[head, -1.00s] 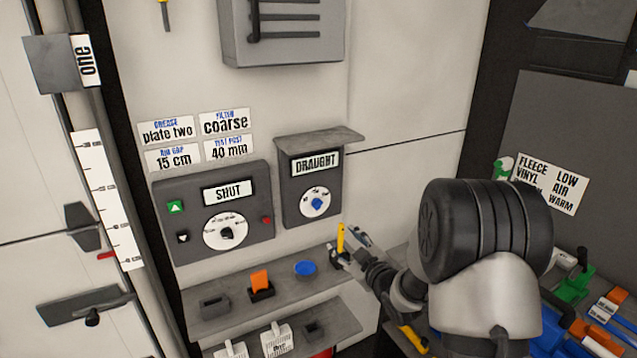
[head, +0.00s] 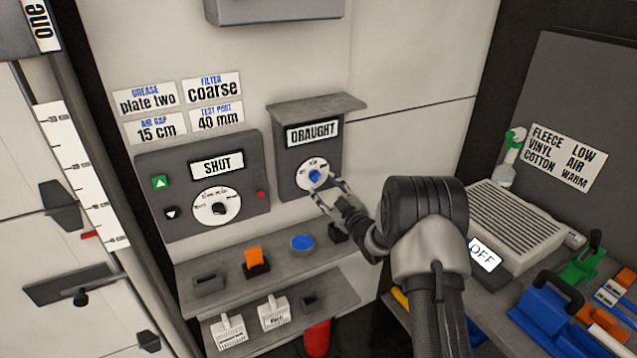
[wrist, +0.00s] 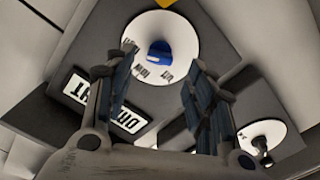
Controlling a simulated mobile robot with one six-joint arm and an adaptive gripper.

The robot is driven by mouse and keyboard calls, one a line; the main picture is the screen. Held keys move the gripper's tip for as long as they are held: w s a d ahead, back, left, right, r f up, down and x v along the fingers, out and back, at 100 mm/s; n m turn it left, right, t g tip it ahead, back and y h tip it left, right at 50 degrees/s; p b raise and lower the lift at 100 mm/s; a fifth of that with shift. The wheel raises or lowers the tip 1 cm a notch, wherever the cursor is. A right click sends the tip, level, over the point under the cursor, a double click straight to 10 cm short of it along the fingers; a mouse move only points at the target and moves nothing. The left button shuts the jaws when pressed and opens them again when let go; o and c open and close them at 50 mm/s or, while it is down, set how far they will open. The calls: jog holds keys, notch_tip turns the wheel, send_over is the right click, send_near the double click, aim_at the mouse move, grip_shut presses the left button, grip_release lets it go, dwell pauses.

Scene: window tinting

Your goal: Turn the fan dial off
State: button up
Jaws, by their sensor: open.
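A round white dial with a blue knob (head: 315,176) sits on the grey box labelled DRAUGHT (head: 312,133). In the wrist view the blue knob (wrist: 159,52) shows near the top centre, with dark markings on the white dial face. The marking it points at is too small to read. My gripper (head: 330,193) is open and empty, just in front of the lower right of this dial. In the wrist view its two fingers (wrist: 163,62) are spread on either side below the knob, with no clear contact.
Left of it, a grey box labelled SHUT (head: 256,163) carries a black-knobbed dial (head: 217,208) and coloured buttons. Below is a shelf (head: 225,284) with a blue disc (head: 302,242) and an orange piece (head: 254,256). At right stands a grilled unit (head: 515,230) with an OFF sign (head: 485,254).

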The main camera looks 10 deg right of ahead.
aim_at(318, 180)
jog(key=x, duration=0.6)
jog(key=shift+d+b, duration=0.1)
jog(key=shift+b, duration=0.2)
jog(key=shift+s, duration=0.1)
jog(key=shift+c, duration=0.2)
jog(key=c, duration=1)
